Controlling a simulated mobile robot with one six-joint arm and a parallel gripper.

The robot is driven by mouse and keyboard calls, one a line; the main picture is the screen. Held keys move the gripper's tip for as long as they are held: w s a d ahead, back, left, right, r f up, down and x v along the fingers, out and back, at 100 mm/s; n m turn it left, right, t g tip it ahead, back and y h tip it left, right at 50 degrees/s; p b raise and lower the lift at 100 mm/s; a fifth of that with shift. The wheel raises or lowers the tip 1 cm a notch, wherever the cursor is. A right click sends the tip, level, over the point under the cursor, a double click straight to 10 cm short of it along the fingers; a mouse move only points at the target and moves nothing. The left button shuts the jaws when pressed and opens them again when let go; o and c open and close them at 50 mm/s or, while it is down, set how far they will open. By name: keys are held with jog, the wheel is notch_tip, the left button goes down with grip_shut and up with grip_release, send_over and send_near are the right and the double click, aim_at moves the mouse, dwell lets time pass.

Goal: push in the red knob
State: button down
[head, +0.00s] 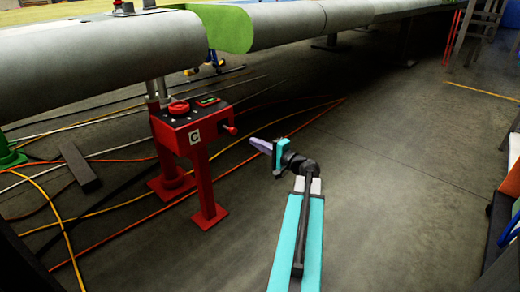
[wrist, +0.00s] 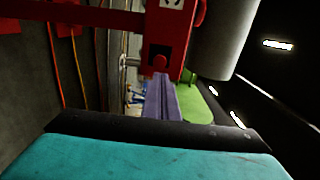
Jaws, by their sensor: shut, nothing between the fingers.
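The red knob (head: 232,130) sticks out from the right side of a red control box (head: 186,133) in the head view. In the wrist view the knob (wrist: 160,63) sits on a dark panel of the box, just beyond my fingertips in the picture. My gripper (head: 253,141) is shut and empty, its purple fingers pointing left toward that side of the box. A gap shows between fingertips and knob in the head view. The fingers (wrist: 160,84) also show in the wrist view, roughly in line with the knob.
The box's top carries a large red round button (head: 178,107) and a small green display (head: 207,101). A long grey wing section (head: 100,65) spans above and behind the box. Orange and yellow cables lie on the floor. The floor right of my arm is mostly clear.

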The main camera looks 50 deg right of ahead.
aim_at(235, 132)
jog(key=w+b, duration=0.1)
jog(key=w, duration=0.5)
jog(key=w+b, duration=0.1)
jog(key=w, duration=0.2)
jog(key=shift+w+d+b, duration=0.25)
jog(key=shift+d+b, duration=0.05)
jog(key=shift+d, duration=0.05)
